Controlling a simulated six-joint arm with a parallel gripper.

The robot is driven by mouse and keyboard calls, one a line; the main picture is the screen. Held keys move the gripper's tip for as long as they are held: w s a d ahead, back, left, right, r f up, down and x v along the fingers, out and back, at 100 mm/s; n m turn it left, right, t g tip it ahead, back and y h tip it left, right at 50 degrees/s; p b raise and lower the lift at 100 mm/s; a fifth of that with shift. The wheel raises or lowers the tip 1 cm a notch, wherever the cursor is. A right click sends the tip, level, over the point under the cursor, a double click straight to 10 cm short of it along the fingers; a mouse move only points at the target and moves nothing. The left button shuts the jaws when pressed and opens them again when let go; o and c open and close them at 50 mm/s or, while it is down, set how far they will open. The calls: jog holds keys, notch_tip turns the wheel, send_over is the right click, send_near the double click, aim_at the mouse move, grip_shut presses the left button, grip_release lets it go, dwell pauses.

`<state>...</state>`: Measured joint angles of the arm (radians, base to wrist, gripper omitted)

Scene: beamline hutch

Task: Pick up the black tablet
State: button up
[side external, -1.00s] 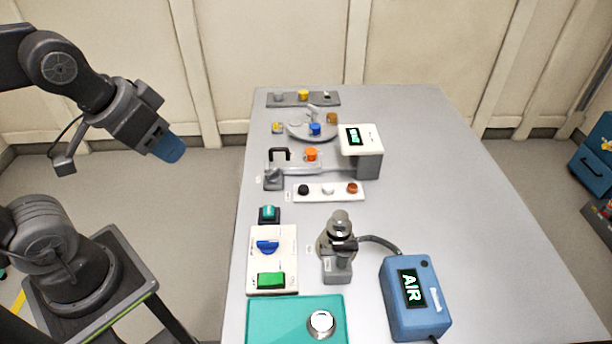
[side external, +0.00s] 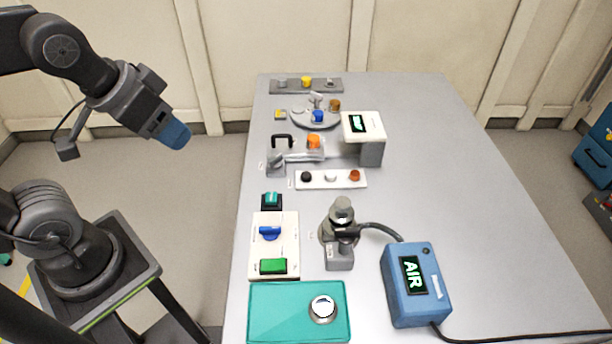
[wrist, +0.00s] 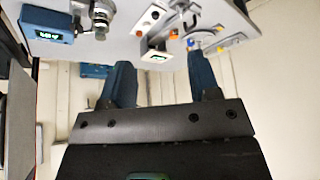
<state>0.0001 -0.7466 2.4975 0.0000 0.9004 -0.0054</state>
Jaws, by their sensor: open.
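The black tablet (side external: 306,177) is a small round dark disc at the left end of a white strip (side external: 342,180) on the table. A white tablet (side external: 330,178) and a brown-orange one (side external: 354,176) sit in the same row. My gripper (side external: 176,134) is up in the air left of the table, well apart from the strip. In the wrist view my gripper (wrist: 162,66) shows two blue fingers spread apart with nothing between them.
Behind the strip are a clamp-like fixture (side external: 276,162), an orange knob (side external: 314,142) and a white-topped display box (side external: 364,126). Nearer stand a microscope-like device (side external: 340,240), a switch panel (side external: 289,258), a teal mat (side external: 277,312) and a blue AIR box (side external: 411,292). The table's right side is largely clear.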

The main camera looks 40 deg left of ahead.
jog(key=w+n+g, duration=0.2)
jog(key=w+n, duration=0.2)
jog(key=w, duration=0.3)
jog(key=n+g, duration=0.4)
jog(key=n, duration=0.8)
send_over(306, 175)
jog(key=f, duration=2.1)
jog(key=shift+d+f, duration=0.2)
jog(key=shift+w+a+f, duration=0.1)
jog(key=shift+a+f, duration=0.05)
jog(key=shift+f, duration=1.2)
jog(key=shift+a+f, duration=0.1)
jog(key=shift+f, duration=1.2)
jog(key=shift+c, duration=0.3)
jog(key=c, duration=0.9)
jog(key=shift+r, duration=0.15)
jog(key=shift+c, duration=0.2)
